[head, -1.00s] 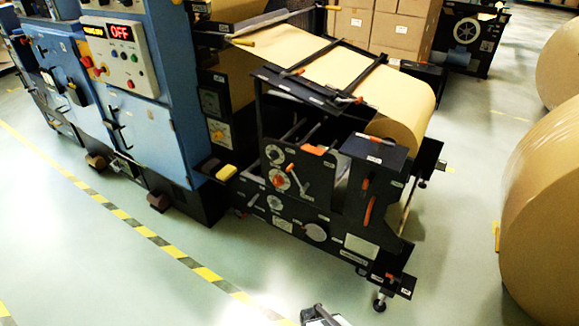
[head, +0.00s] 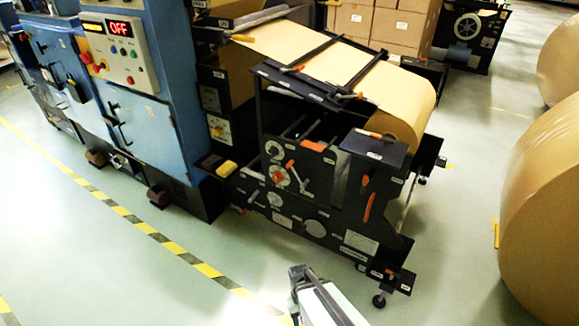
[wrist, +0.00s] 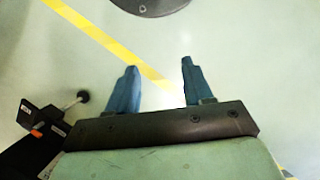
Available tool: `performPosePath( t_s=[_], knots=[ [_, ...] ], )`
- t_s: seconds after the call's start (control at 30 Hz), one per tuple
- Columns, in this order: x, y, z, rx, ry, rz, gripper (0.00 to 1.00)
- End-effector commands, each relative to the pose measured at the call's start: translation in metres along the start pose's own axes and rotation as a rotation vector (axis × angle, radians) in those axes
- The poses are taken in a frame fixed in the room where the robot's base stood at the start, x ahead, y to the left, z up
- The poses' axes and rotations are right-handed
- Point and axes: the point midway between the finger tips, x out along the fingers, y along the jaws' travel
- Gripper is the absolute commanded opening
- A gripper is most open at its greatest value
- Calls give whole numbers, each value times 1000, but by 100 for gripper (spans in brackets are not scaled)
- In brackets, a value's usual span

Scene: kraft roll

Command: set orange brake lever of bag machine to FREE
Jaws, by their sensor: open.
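The bag machine's black unwind stand (head: 330,190) is in the middle of the head view. Several orange parts show on it: a long upright handle (head: 369,207), a short bar on a dial (head: 290,166), a knob (head: 278,177) and a flat piece (head: 313,146). The labels are too small to read, so I cannot tell which is the brake lever or its setting. In the wrist view my gripper (wrist: 160,74) is open and empty, with two blue fingers above the floor. My arm (head: 322,300) is in front of the stand, apart from it.
The stand's lower corner foot shows in the wrist view (wrist: 83,96). A blue cabinet (head: 145,130) with an OFF display stands left. Large kraft rolls (head: 545,210) stand right. Yellow-black floor tape (head: 160,240) runs along the front. The floor before the stand is clear.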

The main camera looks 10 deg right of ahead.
Motion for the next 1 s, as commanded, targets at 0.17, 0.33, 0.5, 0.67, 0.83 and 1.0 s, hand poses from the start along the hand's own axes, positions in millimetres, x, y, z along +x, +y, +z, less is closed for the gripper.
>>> performPosePath(
  t_s=[0.17,0.33,0.5,0.67,0.83,1.0],
  knots=[
    [-44,-4,-59,-10,96,6,51],
    [-91,-6,-110,-21,183,19,51],
    [-144,-7,-161,-31,268,42,51],
    [-200,-7,-206,-40,344,70,51],
    [-266,-7,-251,-36,420,104,51],
    [-339,-5,-292,-4,491,139,51]
  ],
)
